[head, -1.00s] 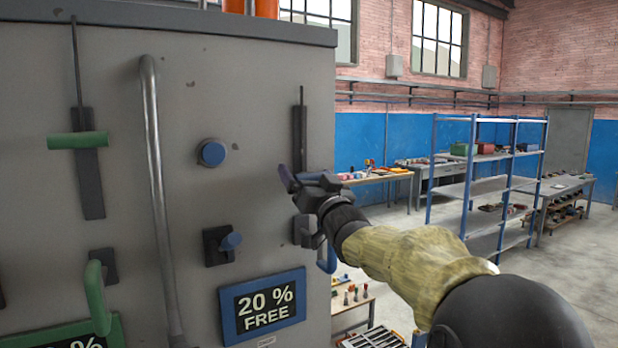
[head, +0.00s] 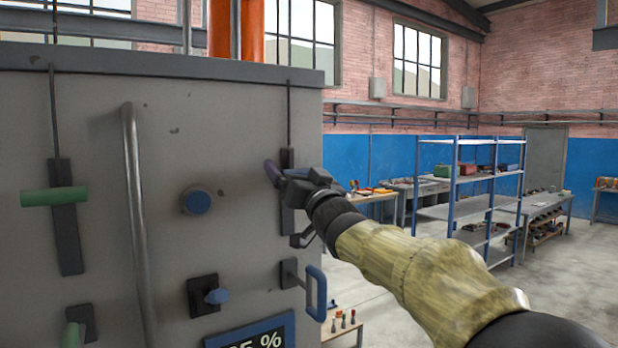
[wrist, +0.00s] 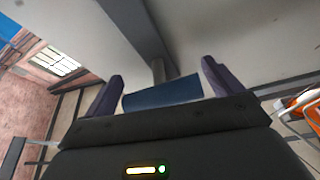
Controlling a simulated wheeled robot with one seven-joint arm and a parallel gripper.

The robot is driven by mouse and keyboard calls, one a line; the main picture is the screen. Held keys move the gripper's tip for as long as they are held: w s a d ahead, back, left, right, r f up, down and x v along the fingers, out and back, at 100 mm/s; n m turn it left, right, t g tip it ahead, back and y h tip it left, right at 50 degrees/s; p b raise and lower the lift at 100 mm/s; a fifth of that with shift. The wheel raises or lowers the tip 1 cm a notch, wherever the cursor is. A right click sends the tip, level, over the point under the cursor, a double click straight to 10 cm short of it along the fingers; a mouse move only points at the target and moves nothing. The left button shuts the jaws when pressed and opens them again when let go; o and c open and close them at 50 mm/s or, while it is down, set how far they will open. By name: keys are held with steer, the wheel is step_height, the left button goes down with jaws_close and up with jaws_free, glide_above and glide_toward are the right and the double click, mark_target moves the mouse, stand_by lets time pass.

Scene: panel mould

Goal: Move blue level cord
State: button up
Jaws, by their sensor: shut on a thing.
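The blue level cord's handle (wrist: 162,92) is a blue crossbar on a dark slotted plate (head: 288,218) at the panel's right side. A thin dark cord (head: 289,115) rises from that plate to the panel's top edge. My gripper (head: 280,175) is at the upper part of the plate, shut on the blue handle. In the wrist view the bar lies between the two dark purple fingers. In the head view the gripper hides most of the handle.
A green crossbar (head: 55,197) sits on a similar plate at the left. A vertical metal rail (head: 138,210), a round blue knob (head: 198,201), a small blue lever (head: 216,297) and a blue handle (head: 316,292) stand out from the panel. A blue-framed display (head: 252,332) is partly cut off.

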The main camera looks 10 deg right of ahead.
steer(key=shift+s+r, duration=0.15)
steer(key=shift+r, duration=0.3)
steer(key=o, duration=1.1)
steer(key=shift+a+f, duration=0.1)
steer(key=shift+s+f, duration=0.1)
steer(key=shift+f, duration=0.1)
steer(key=shift+b+v, duration=4.25)
steer(key=shift+v, duration=4.3)
steer(key=shift+r, duration=0.15)
